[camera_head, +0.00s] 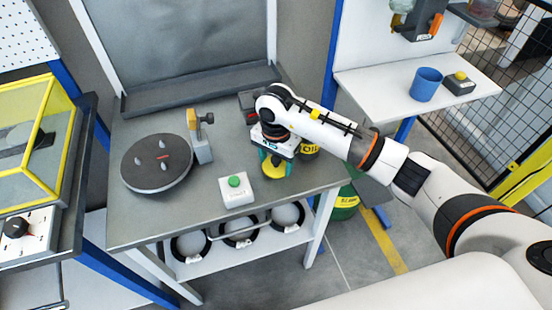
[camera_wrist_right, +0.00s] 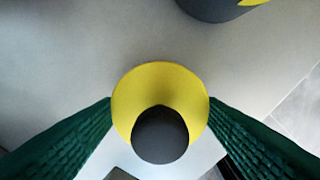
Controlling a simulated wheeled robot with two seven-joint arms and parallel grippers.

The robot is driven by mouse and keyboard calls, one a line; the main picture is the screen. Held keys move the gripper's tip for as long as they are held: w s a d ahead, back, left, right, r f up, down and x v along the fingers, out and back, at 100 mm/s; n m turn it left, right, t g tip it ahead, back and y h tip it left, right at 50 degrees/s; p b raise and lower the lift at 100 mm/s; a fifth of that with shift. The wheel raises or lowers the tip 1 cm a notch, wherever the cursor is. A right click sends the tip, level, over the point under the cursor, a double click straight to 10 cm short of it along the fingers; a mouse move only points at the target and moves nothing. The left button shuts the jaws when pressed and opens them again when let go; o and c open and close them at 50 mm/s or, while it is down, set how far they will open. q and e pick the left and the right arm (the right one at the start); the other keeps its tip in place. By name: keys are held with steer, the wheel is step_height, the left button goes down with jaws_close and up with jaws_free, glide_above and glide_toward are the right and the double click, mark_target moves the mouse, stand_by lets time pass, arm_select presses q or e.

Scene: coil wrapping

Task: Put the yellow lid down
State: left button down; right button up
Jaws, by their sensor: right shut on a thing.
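The yellow lid (camera_head: 274,171) with a dark round knob is under my right gripper (camera_head: 275,161), near the right side of the grey worktable (camera_head: 230,131). In the right wrist view the lid (camera_wrist_right: 160,78) sits between the green ribbed fingertips of my right gripper (camera_wrist_right: 160,112), which is shut on it. I cannot tell whether the lid touches the tabletop. A dark can marked OIL (camera_head: 310,149) stands just right of the gripper, partly hidden by my arm. My left gripper is not in view.
A white box with a green button (camera_head: 237,195) stands at the table's front, left of the lid. A dark turntable with pegs (camera_head: 140,178) and a grey post (camera_head: 201,146) stand further left. Black-rimmed coils (camera_head: 238,228) rest on the shelf below. A blue cup (camera_head: 426,84) stands on the right shelf.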

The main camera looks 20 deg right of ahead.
steer(key=shift+f, duration=0.1)
steer(key=shift+f, duration=0.15)
steer(key=o, duration=1)
